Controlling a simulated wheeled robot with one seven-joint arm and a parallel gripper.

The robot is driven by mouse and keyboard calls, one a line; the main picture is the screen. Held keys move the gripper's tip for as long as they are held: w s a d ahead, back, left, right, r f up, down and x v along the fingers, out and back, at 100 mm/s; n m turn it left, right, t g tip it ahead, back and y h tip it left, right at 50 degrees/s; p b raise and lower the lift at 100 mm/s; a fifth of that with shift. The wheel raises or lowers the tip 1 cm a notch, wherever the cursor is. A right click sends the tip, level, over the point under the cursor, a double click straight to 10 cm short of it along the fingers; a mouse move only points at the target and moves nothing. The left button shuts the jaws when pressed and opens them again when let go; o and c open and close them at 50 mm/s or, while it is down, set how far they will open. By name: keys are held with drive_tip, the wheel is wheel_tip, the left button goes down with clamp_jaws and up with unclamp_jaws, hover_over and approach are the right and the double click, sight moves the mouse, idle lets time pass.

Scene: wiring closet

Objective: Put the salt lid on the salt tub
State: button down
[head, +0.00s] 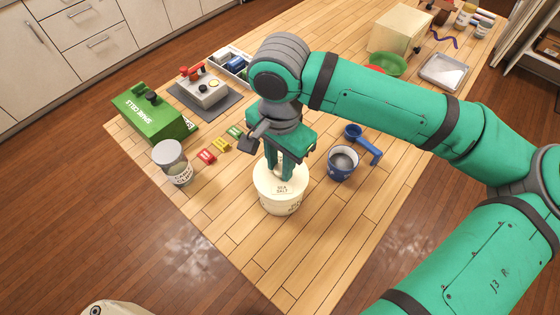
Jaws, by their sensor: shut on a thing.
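The cream salt tub (292,208) stands upright near the front of the wooden table, with dark lettering on its side. The cream salt lid (268,190), with "SEA SALT" printed on top, is at the tub's mouth. My gripper (280,175) points down over it, its green fingers shut on the lid's middle part. The fingers hide the piece they grip. The lid looks level and lined up with the tub, but I cannot tell whether it rests fully on the rim or sits slightly above.
A blue mug (342,165) stands close on the right, with a blue handled piece (364,146) behind it. Small coloured blocks (206,156), a grey-lidded jar (172,163) and a green box (152,114) are to the left. The table's front corner is clear.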

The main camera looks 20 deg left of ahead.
drive_tip(key=shift+f, duration=0.45)
drive_tip(key=c, duration=1.8)
unclamp_jaws()
drive_tip(key=shift+o, duration=0.2)
drive_tip(key=o, duration=0.6)
drive_tip(key=shift+c, duration=0.2)
drive_tip(key=shift+r, duration=4)
